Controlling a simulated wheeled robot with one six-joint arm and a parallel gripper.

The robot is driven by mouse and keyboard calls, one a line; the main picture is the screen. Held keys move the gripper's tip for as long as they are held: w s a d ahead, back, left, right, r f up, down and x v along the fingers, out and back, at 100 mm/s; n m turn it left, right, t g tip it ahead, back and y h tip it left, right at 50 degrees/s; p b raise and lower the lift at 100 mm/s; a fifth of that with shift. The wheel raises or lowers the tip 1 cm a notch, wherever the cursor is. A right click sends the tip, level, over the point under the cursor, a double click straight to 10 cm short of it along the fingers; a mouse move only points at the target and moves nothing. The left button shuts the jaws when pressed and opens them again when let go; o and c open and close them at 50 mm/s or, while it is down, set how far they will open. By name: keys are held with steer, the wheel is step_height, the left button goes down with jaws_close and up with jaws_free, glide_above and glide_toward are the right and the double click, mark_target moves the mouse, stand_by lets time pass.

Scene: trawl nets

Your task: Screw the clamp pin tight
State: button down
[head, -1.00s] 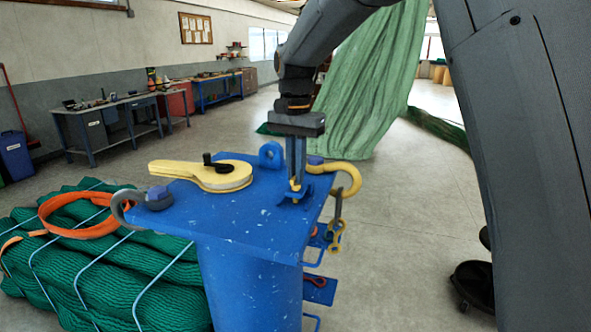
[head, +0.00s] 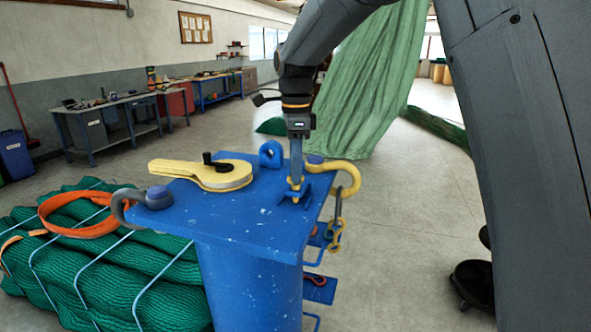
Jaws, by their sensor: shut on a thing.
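My gripper (head: 296,181) points straight down over the right side of a blue stand's top (head: 225,222). It is shut on the clamp pin (head: 296,187), a small yellow piece set in a blue bracket (head: 294,196) on the stand. The fingers hide most of the pin, and its thread does not show. A yellow clamp-like part (head: 205,174) with a black knob (head: 216,161) lies on the same top, to the left of the gripper.
A blue lug (head: 271,154) stands close behind the gripper. A yellow shackle (head: 350,176) sits at the right edge, a grey shackle (head: 120,207) at the left corner. Green netting (head: 110,262) with an orange strap (head: 85,230) lies left. Open floor is to the right.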

steer(key=m, duration=0.4)
steer(key=shift+w+a+r+m, duration=0.1)
steer(key=shift+w+r+m, duration=0.05)
steer(key=shift+r+m, duration=0.15)
steer(key=shift+f, duration=0.1)
stand_by(0.4)
steer(key=c, duration=1.9)
jaws_free()
steer(key=shift+c, duration=0.2)
steer(key=shift+o, duration=0.4)
steer(key=shift+f, duration=0.1)
steer(key=shift+r+b, duration=1.55)
steer(key=shift+r, duration=2.35)
